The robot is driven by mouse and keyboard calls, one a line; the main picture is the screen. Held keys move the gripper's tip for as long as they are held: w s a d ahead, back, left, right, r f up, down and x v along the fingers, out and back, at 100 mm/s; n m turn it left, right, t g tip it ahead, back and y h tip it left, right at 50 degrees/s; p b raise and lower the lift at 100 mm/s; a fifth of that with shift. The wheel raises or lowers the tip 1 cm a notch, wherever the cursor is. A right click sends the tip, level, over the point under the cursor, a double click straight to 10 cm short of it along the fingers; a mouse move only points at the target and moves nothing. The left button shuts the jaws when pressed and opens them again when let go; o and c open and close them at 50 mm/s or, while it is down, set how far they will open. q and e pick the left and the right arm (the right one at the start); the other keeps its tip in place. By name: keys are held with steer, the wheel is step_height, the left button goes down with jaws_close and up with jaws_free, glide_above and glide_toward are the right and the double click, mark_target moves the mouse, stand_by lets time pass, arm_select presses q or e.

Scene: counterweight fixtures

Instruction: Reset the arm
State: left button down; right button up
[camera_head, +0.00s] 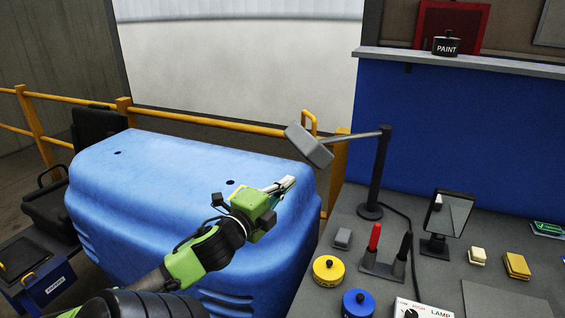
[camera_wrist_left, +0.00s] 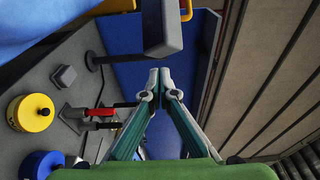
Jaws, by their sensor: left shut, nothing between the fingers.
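My left gripper (camera_head: 284,184) is above the blue plastic-looking container in the head view, its fingers shut with nothing between them. In the left wrist view its fingertips (camera_wrist_left: 160,72) meet near the middle of the picture. A grey desk lamp stands on the workbench; its box-shaped head (camera_head: 309,146) hangs out to the left on a thin arm (camera_head: 352,136) from a dark post (camera_head: 377,172). The lamp head is above and to the right of my gripper, apart from it. The lamp head (camera_wrist_left: 161,28) also shows just beyond my fingertips in the left wrist view. My right gripper does not show.
The bench (camera_head: 338,282) holds a yellow weight (camera_head: 328,270), a blue weight (camera_head: 358,303), a stand with a red handle (camera_head: 374,238), a mirror (camera_head: 450,214) and a lamp control box (camera_head: 423,309). The blue container (camera_head: 130,170) and a yellow rail (camera_head: 200,121) lie left.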

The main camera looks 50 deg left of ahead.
arm_select(q)
steer(key=shift+s+a+f, duration=0.15)
steer(key=shift+s, duration=0.25)
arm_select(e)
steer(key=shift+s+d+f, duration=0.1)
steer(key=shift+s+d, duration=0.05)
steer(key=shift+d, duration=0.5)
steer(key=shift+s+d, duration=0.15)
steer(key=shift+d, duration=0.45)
